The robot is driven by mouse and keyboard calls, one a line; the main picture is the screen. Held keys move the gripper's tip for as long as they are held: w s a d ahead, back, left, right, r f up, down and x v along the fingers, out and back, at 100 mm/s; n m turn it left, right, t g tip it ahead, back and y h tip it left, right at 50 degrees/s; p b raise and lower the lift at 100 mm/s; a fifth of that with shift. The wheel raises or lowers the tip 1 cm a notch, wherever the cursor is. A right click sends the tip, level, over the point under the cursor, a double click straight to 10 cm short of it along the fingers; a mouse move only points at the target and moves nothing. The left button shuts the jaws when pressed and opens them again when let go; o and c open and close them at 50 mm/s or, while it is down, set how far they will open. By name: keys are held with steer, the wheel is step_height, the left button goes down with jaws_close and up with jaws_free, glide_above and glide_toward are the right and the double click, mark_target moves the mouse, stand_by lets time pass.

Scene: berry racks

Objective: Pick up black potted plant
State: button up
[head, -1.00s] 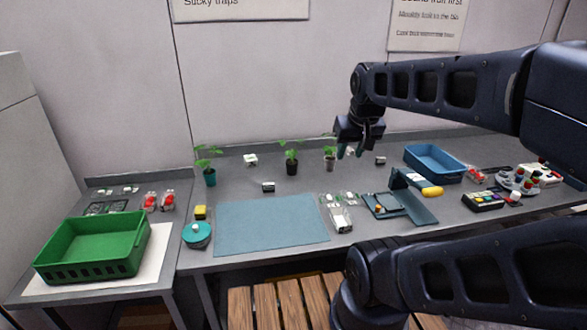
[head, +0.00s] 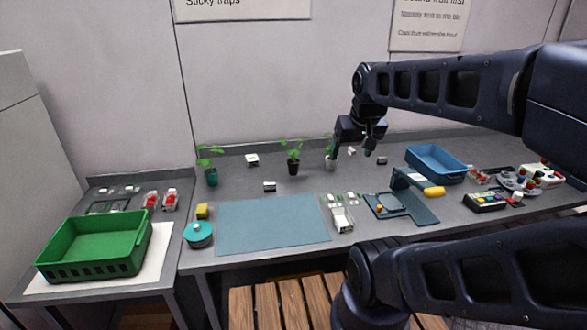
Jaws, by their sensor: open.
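The black potted plant (head: 293,168) stands upright on the grey table, toward the back, with green leaves above a small black pot. A plant in a teal pot (head: 211,178) stands to its left, and one in a pale pot (head: 330,163) stands to its right. My gripper (head: 369,152) is open and empty. It hangs above the back of the table, to the right of the black and pale pots and apart from them. My gripper's forearm partly covers the wall behind.
A blue mat (head: 272,226) lies in front of the plants. A small white-faced block (head: 269,187) lies left of the black pot. A blue tray (head: 436,163) stands at right, a green crate (head: 95,247) at far left. A teal round container (head: 199,236) sits left of the mat.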

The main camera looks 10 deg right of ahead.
steer(key=n+g, duration=0.5)
steer(key=n, duration=1.3)
glide_above(293, 161)
steer(key=f, duration=1.9)
steer(key=shift+d, duration=0.2)
steer(key=shift+w+f+n, duration=0.25)
steer(key=shift+f+n, duration=0.15)
steer(key=shift+f, duration=0.05)
step_height(293, 161, down, 5)
steer(key=shift+f, duration=0.2)
steer(key=shift+s+a+f, duration=0.1)
steer(key=shift+s+f, duration=0.05)
steer(key=shift+f, duration=1.15)
steer(key=shift+s+a+f, duration=0.1)
steer(key=shift+s+f, duration=0.05)
steer(key=shift+f, duration=1.15)
